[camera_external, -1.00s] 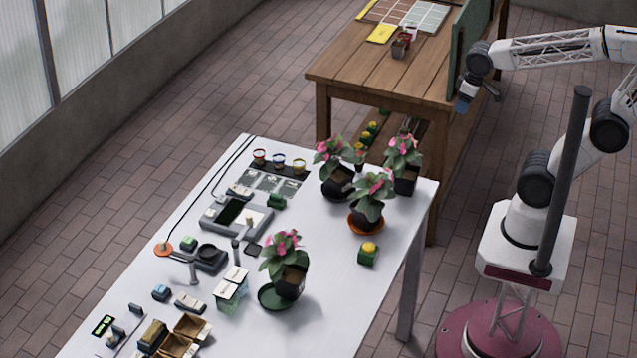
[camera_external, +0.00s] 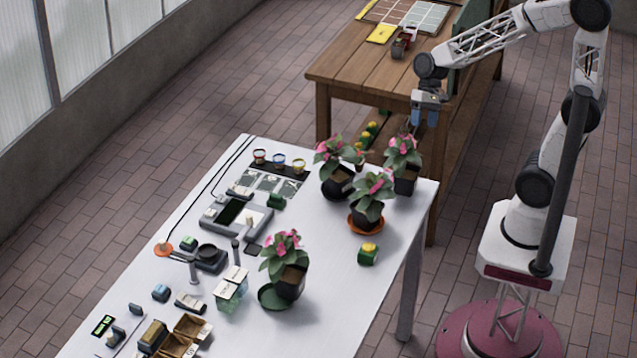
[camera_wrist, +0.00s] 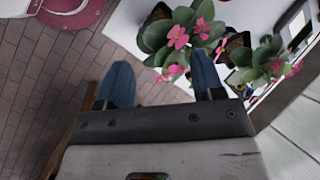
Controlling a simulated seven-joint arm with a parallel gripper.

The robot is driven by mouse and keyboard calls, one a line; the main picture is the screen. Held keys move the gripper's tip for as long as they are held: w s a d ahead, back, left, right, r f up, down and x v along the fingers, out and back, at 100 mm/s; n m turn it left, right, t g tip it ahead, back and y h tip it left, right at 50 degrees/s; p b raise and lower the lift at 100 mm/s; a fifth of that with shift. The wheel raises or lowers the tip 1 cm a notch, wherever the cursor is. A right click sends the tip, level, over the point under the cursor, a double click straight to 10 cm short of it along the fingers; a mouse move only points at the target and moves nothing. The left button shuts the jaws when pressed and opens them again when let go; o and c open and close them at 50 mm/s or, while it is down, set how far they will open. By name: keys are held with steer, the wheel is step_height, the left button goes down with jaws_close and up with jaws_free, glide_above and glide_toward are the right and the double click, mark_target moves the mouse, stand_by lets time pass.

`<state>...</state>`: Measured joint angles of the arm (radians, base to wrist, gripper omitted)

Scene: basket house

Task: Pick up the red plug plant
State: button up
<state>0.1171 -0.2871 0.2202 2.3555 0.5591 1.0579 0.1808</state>
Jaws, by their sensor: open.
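My gripper (camera_external: 424,118) hangs open and empty above the far right corner of the white table (camera_external: 345,290), close to the pink-flowered plants. In the wrist view its two blue fingers (camera_wrist: 162,80) are apart, with pink flowers near and past the fingertips. I cannot tell for sure which thing is the red plug plant. A small red-rimmed pot (camera_external: 259,157) stands on the white table's far left, left of a blue-rimmed pot (camera_external: 278,160) and a yellow-rimmed pot (camera_external: 299,165). Small dark and reddish pots (camera_external: 399,50) stand on the wooden table.
Pink-flowered potted plants (camera_external: 340,178), (camera_external: 403,175) and (camera_external: 367,212) crowd the far right corner. Another (camera_external: 291,284) stands nearer the front. A small yellow-topped green pot (camera_external: 368,254) sits near the right edge. Tools and boxes fill the left side.

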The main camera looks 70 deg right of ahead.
steer(key=w+f+m+y, duration=0.55)
steer(key=w+f, duration=0.35)
steer(key=w, duration=0.2)
steer(key=m+t+y, duration=0.2)
steer(key=m+t, duration=0.2)
steer(key=m, duration=0.4)
glide_toward(357, 164)
steer(key=a, duration=0.2)
steer(key=shift+w+a+f, duration=0.1)
steer(key=shift+w+f, duration=0.05)
steer(key=shift+f, duration=0.35)
steer(key=shift+a, duration=0.1)
steer(key=shift+x, duration=1.25)
steer(key=shift+x, duration=2.6)
steer(key=shift+w, duration=0.15)
steer(key=shift+c, duration=0.3)
